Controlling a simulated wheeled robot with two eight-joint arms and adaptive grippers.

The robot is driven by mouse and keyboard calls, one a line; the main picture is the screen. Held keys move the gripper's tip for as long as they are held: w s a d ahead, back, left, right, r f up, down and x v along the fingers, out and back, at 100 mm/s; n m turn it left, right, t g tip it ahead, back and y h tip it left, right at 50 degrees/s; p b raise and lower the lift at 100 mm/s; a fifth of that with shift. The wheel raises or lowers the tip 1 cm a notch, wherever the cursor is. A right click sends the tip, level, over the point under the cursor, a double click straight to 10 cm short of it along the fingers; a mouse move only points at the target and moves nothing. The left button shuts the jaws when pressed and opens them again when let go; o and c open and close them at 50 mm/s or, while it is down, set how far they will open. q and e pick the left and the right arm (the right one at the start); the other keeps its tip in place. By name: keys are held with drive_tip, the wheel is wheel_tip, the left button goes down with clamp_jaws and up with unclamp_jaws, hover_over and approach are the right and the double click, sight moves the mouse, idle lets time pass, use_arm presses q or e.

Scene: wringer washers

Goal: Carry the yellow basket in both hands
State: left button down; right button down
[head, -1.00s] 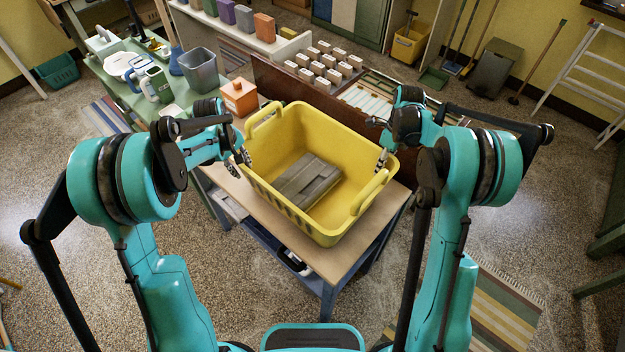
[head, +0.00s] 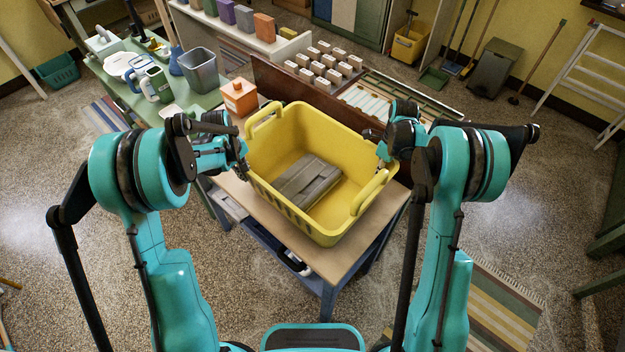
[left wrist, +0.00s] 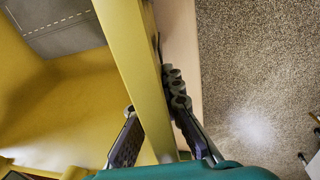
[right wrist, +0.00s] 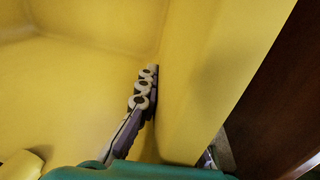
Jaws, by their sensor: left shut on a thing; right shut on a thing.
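The yellow basket (head: 322,225) stands on a small table with a tan top (head: 325,262). A folded grey item (head: 308,182) lies on the basket's floor. My left gripper (head: 243,168) is at the basket's left wall, with one finger inside and one outside the wall, as the left wrist view (left wrist: 155,130) shows; it is shut on the wall. My right gripper (head: 382,162) is at the basket's right wall. In the right wrist view one finger (right wrist: 138,105) lies along the inside of the wall; the other is mostly hidden behind it. It is shut on the wall.
An orange canister (head: 239,97) stands just behind the basket on the left. A green bench (head: 180,95) with a grey bucket (head: 200,70) is at the left. A dark board (head: 275,82) and white boxes (head: 325,68) are behind. A striped rug (head: 490,305) lies at the lower right.

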use_arm(q)
drive_tip(key=shift+r, duration=0.15)
use_arm(e)
drive_tip(key=shift+r, duration=0.1)
